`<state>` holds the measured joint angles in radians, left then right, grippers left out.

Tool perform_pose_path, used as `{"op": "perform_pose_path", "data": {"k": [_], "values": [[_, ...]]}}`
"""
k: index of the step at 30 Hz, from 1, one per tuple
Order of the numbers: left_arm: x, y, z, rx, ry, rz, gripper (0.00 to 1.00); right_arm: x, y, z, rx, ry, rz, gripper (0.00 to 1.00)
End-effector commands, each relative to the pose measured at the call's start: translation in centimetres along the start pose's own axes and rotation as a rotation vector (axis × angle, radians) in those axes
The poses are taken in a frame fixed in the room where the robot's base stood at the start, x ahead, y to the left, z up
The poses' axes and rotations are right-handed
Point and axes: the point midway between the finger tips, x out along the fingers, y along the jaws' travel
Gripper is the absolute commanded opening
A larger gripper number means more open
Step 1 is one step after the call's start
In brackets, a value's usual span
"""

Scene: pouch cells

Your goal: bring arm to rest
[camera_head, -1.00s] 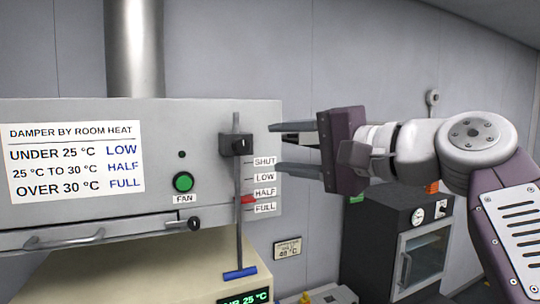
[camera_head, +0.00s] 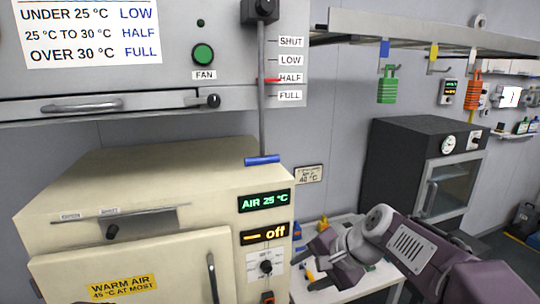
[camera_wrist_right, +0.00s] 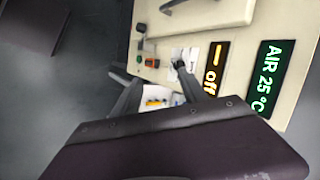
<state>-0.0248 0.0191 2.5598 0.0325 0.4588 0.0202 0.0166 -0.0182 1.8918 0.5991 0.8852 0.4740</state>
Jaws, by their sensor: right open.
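My right gripper (camera_head: 318,264) is low in the head view, beside the front right of the cream oven (camera_head: 150,180). It is open and nothing shows between its fingers. In the right wrist view its two dark fingers (camera_wrist_right: 152,82) stand apart, with the oven's panel beyond them. My right arm comes in from the lower right, bent low. My left gripper is not in view. The damper rod (camera_head: 262,125) hangs from the hood with its blue end (camera_head: 262,160) just above the oven, apart from my gripper. Its red pointer (camera_head: 269,80) is by HALF.
The oven display (camera_head: 264,201) reads AIR 25 °C, and the lower one (camera_head: 264,235) reads off. A white table (camera_head: 350,285) with small coloured items lies behind my arm. A dark cabinet (camera_head: 400,165) stands at right.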

Motion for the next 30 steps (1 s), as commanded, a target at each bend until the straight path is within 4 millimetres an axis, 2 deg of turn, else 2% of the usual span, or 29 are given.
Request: {"op": "perform_pose_path", "data": {"k": [1, 2, 3, 6, 9, 12, 14, 16, 30], "values": [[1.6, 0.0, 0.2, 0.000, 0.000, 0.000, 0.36, 3.1, 4.6, 0.8, -0.036, -0.015, 0.091, 0.51], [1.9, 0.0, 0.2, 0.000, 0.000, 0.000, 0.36, 4.4, 7.1, 1.2, -0.066, -0.022, 0.145, 0.51], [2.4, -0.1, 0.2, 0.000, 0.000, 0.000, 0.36, 5.8, 10.4, 1.8, -0.114, -0.035, 0.217, 0.51], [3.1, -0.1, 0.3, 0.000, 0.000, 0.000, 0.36, 7.8, 18.2, 3.5, -0.258, -0.078, 0.380, 0.51], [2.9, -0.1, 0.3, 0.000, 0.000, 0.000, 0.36, 7.9, 24.2, 5.0, -0.425, -0.131, 0.503, 0.51], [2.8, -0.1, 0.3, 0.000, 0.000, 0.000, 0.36, 7.6, 28.1, 5.7, -0.616, -0.171, 0.571, 0.51], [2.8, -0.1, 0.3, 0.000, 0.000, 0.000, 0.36, 7.7, 27.9, 4.6, -0.732, -0.154, 0.568, 0.51], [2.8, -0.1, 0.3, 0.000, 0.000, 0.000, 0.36, 7.9, 27.6, 4.3, -0.767, -0.149, 0.559, 0.51], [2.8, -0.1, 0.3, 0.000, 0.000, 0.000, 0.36, 7.9, 27.6, 4.3, -0.764, -0.151, 0.558, 0.51]]}}
